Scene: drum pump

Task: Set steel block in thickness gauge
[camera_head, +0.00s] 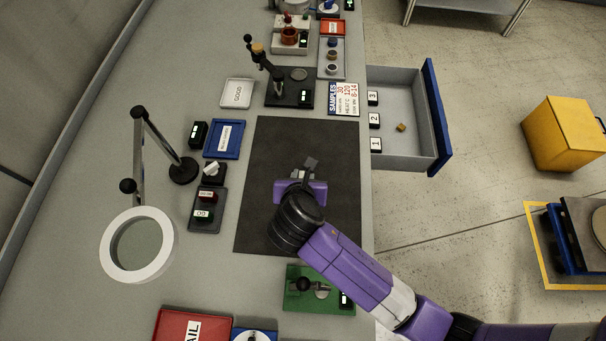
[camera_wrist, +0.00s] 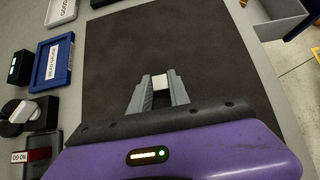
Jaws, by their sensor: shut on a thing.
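My gripper (camera_head: 307,171) is above the dark mat (camera_head: 262,150) and points toward the far end of the bench. In the wrist view, my gripper (camera_wrist: 160,88) has its fingers shut on a small pale grey steel block (camera_wrist: 160,81). The block also shows at the fingertips in the head view (camera_head: 311,162). A black-based gauge-like device (camera_head: 280,98) with a stand, round plate and lit display stands beyond the mat. A green-based device (camera_head: 300,299) with a display is at the near side, partly behind my arm. I cannot tell which is the thickness gauge.
An open drawer (camera_head: 402,161) at right has slots numbered 1 to 3 and a small brass-coloured cube (camera_head: 401,127). A white GOOD tray (camera_head: 238,93), a blue tray (camera_head: 224,139) and a ring magnifier (camera_head: 108,245) stand at left. A red FAIL tray (camera_head: 172,325) is near. The mat is clear.

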